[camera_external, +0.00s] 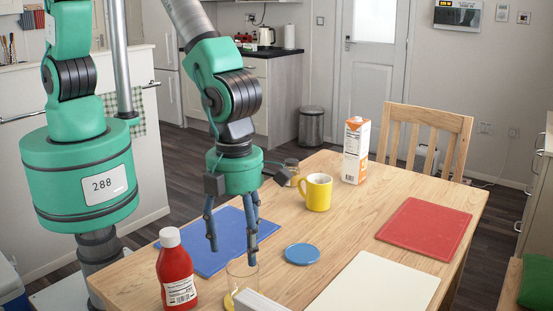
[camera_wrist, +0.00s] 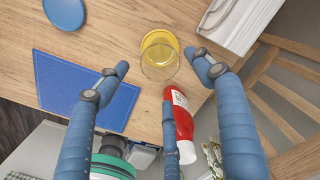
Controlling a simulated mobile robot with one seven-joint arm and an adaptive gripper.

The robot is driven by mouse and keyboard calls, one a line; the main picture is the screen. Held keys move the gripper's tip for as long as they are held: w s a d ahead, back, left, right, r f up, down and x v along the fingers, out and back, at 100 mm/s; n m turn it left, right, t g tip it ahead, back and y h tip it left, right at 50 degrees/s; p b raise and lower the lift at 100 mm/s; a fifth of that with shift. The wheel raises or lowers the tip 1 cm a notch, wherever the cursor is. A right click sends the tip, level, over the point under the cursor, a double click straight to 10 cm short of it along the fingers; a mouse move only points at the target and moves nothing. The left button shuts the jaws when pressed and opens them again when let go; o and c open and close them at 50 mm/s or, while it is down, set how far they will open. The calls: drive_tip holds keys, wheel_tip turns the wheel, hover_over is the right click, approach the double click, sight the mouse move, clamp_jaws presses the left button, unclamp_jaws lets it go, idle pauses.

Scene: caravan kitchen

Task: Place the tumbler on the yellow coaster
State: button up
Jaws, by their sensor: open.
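The clear glass tumbler (camera_external: 242,272) stands upright near the front edge of the table. In the wrist view the tumbler (camera_wrist: 160,64) overlaps the yellow coaster (camera_wrist: 157,37) and appears to stand on it. In the external view a yellow edge of the coaster (camera_external: 229,301) shows at the tumbler's base, partly hidden. My gripper (camera_external: 233,251) points down above and slightly left of the tumbler, its blue fingers spread and empty. In the wrist view the fingers of my gripper (camera_wrist: 157,66) are spread around the tumbler's outline, apart from it.
A red sauce bottle (camera_external: 176,272) and a white box (camera_external: 260,302) stand close to the tumbler. A blue mat (camera_external: 205,257), blue coaster (camera_external: 302,254), yellow mug (camera_external: 318,193), carton (camera_external: 355,152), red mat (camera_external: 424,228) and cream mat (camera_external: 375,285) also occupy the table.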

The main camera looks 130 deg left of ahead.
drive_tip(key=s+r+n+t, duration=0.1)
drive_tip(key=s+r+n, duration=0.25)
drive_tip(key=r, duration=0.65)
drive_tip(key=s+r+n+t, duration=0.1)
drive_tip(key=s+r+n, duration=0.3)
drive_tip(key=r, duration=0.5)
drive_tip(key=s+r+n+t, duration=0.1)
drive_tip(key=s+r+n, duration=0.3)
drive_tip(key=r, duration=0.6)
drive_tip(key=s+r+n, duration=0.3)
drive_tip(key=s, duration=0.5)
drive_tip(key=s+r+n+t, duration=0.1)
drive_tip(key=s+r+n, duration=0.3)
drive_tip(key=s, duration=0.5)
drive_tip(key=s+a+r+n+t, duration=0.1)
drive_tip(key=s+r+n, duration=0.3)
drive_tip(key=s, duration=0.4)
drive_tip(key=shift+s, duration=0.25)
